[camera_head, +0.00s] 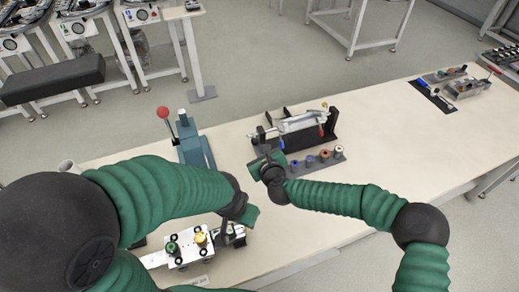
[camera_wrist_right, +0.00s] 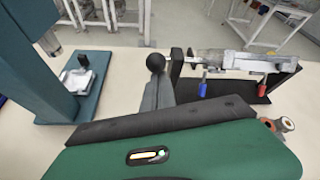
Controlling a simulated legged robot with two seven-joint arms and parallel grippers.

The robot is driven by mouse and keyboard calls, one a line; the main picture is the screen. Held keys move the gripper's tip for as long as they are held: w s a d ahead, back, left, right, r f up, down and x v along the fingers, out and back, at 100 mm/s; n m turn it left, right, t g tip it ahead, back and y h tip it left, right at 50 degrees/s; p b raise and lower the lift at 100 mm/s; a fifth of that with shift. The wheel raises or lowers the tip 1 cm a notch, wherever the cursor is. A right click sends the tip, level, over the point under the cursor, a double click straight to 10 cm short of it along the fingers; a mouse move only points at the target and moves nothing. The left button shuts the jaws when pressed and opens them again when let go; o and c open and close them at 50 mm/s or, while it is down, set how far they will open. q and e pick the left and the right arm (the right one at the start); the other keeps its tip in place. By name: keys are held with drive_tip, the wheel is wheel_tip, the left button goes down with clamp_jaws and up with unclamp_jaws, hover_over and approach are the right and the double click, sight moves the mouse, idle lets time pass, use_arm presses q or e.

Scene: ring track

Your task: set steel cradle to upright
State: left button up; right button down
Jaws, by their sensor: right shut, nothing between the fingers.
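The steel cradle (camera_head: 303,121) lies roughly level across a black stand at the back of the bench. In the right wrist view the cradle (camera_wrist_right: 228,60) spans black end supports, with red and blue handles hanging below. A black ball knob (camera_wrist_right: 156,62) shows at its left end. My right gripper (camera_head: 258,157) is in front of the cradle's left end. In the wrist view its shut, empty fingers (camera_wrist_right: 158,92) point toward the knob; whether they touch it is unclear. My left gripper (camera_head: 236,229) is low beside a white fixture, its fingers largely hidden.
A teal press (camera_head: 195,150) with a red-knobbed lever stands left of the cradle. A dark rack (camera_head: 316,161) with several small coloured parts lies in front of it. The white fixture (camera_head: 191,250) has brass and green knobs. The bench right of the cradle is mostly clear.

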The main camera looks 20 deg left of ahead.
drive_tip(key=shift+r, duration=0.1)
drive_tip(key=shift+r+p, duration=0.3)
drive_tip(key=shift+p, duration=0.4)
drive_tip(key=shift+h, duration=0.4)
